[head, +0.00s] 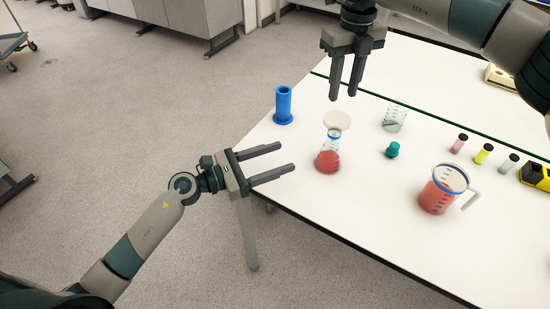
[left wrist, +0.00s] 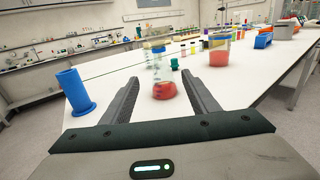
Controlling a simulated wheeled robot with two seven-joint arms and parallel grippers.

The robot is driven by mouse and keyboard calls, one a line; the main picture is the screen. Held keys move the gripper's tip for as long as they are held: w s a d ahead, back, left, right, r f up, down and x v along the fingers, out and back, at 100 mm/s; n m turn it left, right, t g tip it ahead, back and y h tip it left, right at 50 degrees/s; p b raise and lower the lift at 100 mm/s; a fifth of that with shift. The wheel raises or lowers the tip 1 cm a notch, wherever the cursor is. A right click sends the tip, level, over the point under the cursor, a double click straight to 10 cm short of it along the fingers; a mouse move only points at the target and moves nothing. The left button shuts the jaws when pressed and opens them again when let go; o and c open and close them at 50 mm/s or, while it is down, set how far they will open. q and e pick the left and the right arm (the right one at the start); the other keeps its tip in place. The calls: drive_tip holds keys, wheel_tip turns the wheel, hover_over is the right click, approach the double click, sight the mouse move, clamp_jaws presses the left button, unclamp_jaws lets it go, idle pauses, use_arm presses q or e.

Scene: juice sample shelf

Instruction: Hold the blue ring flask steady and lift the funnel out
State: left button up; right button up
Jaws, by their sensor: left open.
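The blue ring flask (head: 327,160) stands upright on the white table, with red liquid in its base and a blue ring at its neck. The pale funnel (head: 337,120) sits in its mouth. In the left wrist view the flask (left wrist: 164,90) shows between and beyond the fingers.
A blue cylinder (head: 283,106) stands left of the flask. A small beaker (head: 394,119) and a green stopper (head: 392,150) are to its right. A jug of red liquid (head: 437,190), several small vials (head: 483,154) and a yellow-black tool (head: 536,175) stand further right. The front of the table is clear.

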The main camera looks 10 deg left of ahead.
sight(326, 142)
use_arm(q)
drive_tip(key=x, duration=1.7)
drive_tip(key=shift+w, duration=0.15)
drive_tip(key=c, duration=1.3)
use_arm(e)
drive_tip(key=o, duration=1.1)
drive_tip(key=n, duration=0.7)
drive_tip(key=r+n, duration=0.1)
drive_tip(key=n, duration=0.2)
drive_tip(key=shift+s+d+r, duration=0.1)
drive_tip(key=shift+s+d, duration=0.15)
drive_tip(key=shift+s, duration=0.05)
wheel_tip(326, 142, down, 7)
drive_tip(key=shift+r, duration=0.15)
